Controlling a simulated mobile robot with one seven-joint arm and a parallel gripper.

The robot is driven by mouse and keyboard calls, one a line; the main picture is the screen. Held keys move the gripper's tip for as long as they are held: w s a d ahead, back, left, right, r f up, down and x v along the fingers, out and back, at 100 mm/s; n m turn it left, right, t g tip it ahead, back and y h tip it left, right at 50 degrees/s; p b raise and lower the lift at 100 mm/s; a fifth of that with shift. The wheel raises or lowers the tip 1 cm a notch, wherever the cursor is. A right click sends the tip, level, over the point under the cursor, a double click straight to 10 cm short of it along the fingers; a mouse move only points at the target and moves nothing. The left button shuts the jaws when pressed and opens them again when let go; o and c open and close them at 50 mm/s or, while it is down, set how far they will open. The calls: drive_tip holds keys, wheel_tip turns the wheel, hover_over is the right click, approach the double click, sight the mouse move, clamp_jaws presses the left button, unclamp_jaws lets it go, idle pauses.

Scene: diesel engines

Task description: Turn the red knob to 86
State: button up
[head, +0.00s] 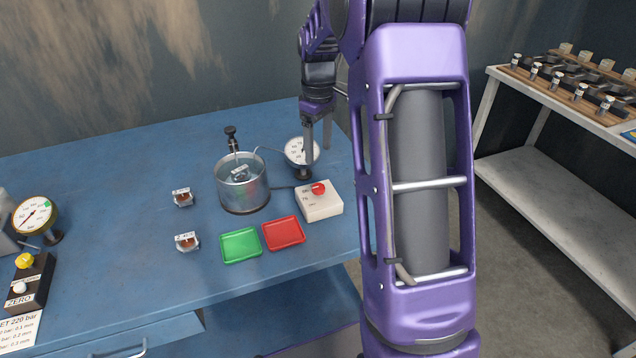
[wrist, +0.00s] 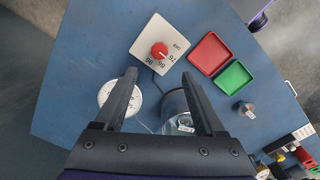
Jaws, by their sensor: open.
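The red knob (head: 318,188) sits on top of a white box (head: 322,207) on the blue bench. In the wrist view the red knob (wrist: 160,51) has a pale pointer mark, and the white box (wrist: 148,37) carries printed numbers around it. They are too small to read surely, so I cannot tell the knob's setting. My gripper (head: 318,153) is open and points down above the bench, behind the box in the head view. In the wrist view my gripper (wrist: 159,73) has its two fingers apart and empty, with the knob beyond the fingertips. Nothing touches the knob.
A round gauge (head: 295,151) stands behind the box, partly covered by my gripper. A metal pot (head: 243,190) with a probe is left of the box. Red (head: 284,233) and green (head: 240,245) trays lie in front. The bench's right edge is close to the box.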

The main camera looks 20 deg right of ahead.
sight(318, 186)
wheel_tip(318, 186, down, 11)
drive_tip(key=shift+f+b, duration=0.1)
drive_tip(key=shift+b, duration=0.3)
clamp_jaws()
